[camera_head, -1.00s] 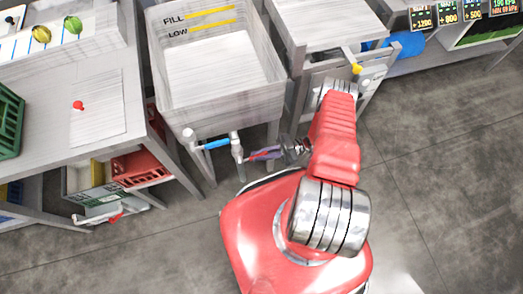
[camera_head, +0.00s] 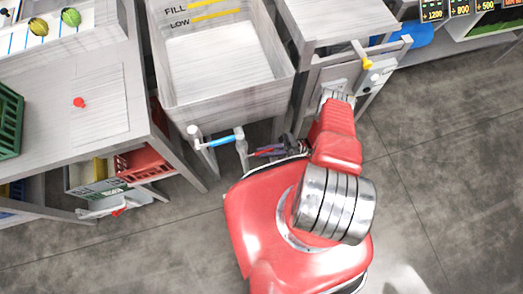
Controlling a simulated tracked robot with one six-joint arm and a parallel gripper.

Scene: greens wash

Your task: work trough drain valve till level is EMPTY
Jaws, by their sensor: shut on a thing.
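The trough (camera_head: 235,98) stands at the top centre with yellow FILL and LOW lines on its inner back wall. Its pale inner floor shows below LOW, and I see no clear water surface. Under its front edge is grey pipework (camera_head: 241,146) with a blue section (camera_head: 220,141) on the left. The drain valve's red and purple handle (camera_head: 268,152) sticks out to the right of the pipe.
A grey bench (camera_head: 100,140) with a pinned sheet and a green crate (camera_head: 8,122) stands left. A red crate (camera_head: 143,162) sits beneath it. A grey stand (camera_head: 350,72) with a yellow knob is right of the trough. Open floor (camera_head: 440,150) lies right.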

